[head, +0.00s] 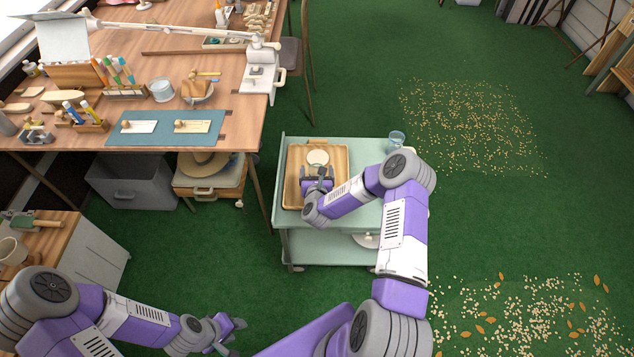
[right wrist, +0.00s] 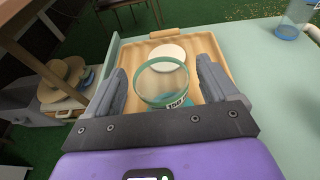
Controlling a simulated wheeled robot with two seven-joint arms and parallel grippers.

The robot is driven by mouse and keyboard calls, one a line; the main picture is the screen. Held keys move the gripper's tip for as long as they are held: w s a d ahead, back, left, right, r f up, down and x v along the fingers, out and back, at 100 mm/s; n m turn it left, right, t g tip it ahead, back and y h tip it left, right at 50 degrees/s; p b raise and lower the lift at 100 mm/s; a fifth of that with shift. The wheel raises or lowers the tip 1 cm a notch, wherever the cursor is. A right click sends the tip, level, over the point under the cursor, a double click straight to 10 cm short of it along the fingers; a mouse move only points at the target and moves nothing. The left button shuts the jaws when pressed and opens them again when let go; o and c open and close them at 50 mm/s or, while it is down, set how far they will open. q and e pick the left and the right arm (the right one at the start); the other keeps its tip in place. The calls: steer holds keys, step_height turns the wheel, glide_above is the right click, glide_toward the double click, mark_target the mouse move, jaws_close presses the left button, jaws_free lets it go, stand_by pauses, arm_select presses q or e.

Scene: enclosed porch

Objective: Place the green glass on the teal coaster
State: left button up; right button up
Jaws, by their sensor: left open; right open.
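The green glass (right wrist: 163,84), clear with a green rim, shows in the right wrist view between the fingers of my right gripper (right wrist: 165,85). The fingers are open, one on each side, apparently apart from it. A teal patch (right wrist: 182,100) shows low through or beside the glass, with a dark and white label; I cannot tell whether it is the teal coaster or part of the glass. In the head view my right gripper (head: 319,173) is over the wooden tray (head: 341,184) and hides the glass. My left gripper (head: 232,328) is open and empty at the lower left, away from the cart.
A cream round coaster (right wrist: 169,56) lies in the tray beyond the glass. A blue-tinted glass (head: 397,139) stands at the pale green cart's (head: 368,152) far right corner. A cluttered workbench (head: 235,130) is on the left. The cart top right of the tray is mostly clear.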

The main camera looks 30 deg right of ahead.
steer(key=p+v, duration=0.2)
steer(key=v, duration=0.8)
steer(key=s+a+f+n+g+y, duration=0.2)
steer(key=s+a+f+n+y, duration=0.15)
steer(key=a+n, duration=0.5)
steer(key=s+a+f+n+g+y, duration=0.25)
steer(key=a+n+y, duration=0.3)
steer(key=n, duration=0.55)
steer(key=s+a+f+n+g+y, duration=0.1)
steer(key=s+a+n+g, duration=0.2)
steer(key=s+n, duration=0.5)
steer(key=s+a+f+n+g+y, duration=0.1)
steer(key=s+a+n+g, duration=0.2)
steer(key=s+n, duration=0.4)
steer(key=n+g, duration=0.1)
steer(key=n, duration=0.3)
steer(key=shift+s+f+n+g, duration=0.35)
steer(key=shift+p, duration=0.3)
steer(key=shift+r+p, duration=0.75)
steer(key=shift+r, duration=0.05)
